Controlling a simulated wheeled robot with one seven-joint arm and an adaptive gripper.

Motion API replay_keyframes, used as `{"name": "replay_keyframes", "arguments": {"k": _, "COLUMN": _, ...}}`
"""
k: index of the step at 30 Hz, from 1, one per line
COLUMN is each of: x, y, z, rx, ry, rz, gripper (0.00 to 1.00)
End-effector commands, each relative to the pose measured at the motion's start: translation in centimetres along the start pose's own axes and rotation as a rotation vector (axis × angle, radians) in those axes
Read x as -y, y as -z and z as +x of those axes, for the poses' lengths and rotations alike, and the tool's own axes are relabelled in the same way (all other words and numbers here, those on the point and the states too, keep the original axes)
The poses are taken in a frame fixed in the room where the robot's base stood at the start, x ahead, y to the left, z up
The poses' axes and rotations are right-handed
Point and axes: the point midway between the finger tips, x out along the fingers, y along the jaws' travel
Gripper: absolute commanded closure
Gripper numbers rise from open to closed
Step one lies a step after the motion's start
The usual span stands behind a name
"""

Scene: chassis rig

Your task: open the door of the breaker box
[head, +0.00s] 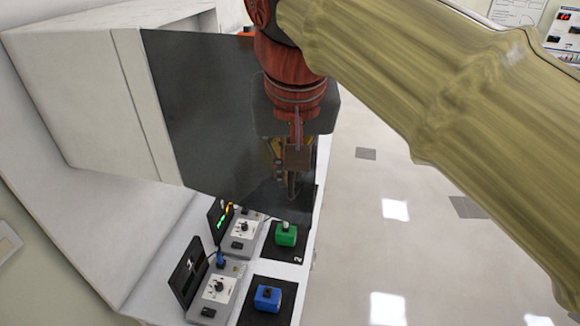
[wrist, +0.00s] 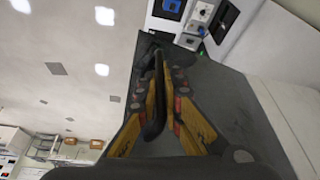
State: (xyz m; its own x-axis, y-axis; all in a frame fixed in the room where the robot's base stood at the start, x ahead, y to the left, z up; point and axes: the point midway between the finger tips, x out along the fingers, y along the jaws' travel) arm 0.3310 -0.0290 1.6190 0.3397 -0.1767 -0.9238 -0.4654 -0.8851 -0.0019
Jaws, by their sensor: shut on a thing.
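The breaker box (head: 75,95) is a pale cabinet above the counter at the left in the head view. Its dark grey door (head: 200,110) reaches right from the pale front edge; how far it stands open I cannot tell. In the wrist view the door (wrist: 225,110) fills the right of centre. My gripper (head: 291,190) is at the door's far right part. In the wrist view my gripper (wrist: 157,75) is shut on a dark upright door handle (wrist: 155,110) between its yellow fingers. My arm hides the door's upper right.
Below the door, the white counter (head: 180,235) holds small grey control units (head: 218,290), a green block (head: 286,235) and a blue block (head: 267,297) on black mats. Open floor (head: 380,240) lies to the right.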

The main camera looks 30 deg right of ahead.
Motion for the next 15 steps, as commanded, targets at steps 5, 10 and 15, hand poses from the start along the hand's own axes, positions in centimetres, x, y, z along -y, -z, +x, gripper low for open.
{"name": "replay_keyframes", "arguments": {"k": 5, "x": -0.02, "y": 0.02, "z": -0.1, "rx": -0.001, "ry": 0.0, "rz": -0.001, "gripper": 1.0}}
{"name": "replay_keyframes", "arguments": {"k": 10, "x": -0.02, "y": 0.02, "z": -0.1, "rx": -0.001, "ry": 0.0, "rz": -0.001, "gripper": 1.0}}
{"name": "replay_keyframes", "arguments": {"k": 15, "x": -0.02, "y": 0.01, "z": -0.09, "rx": -0.001, "ry": 0.0, "rz": -0.001, "gripper": 0.86}}
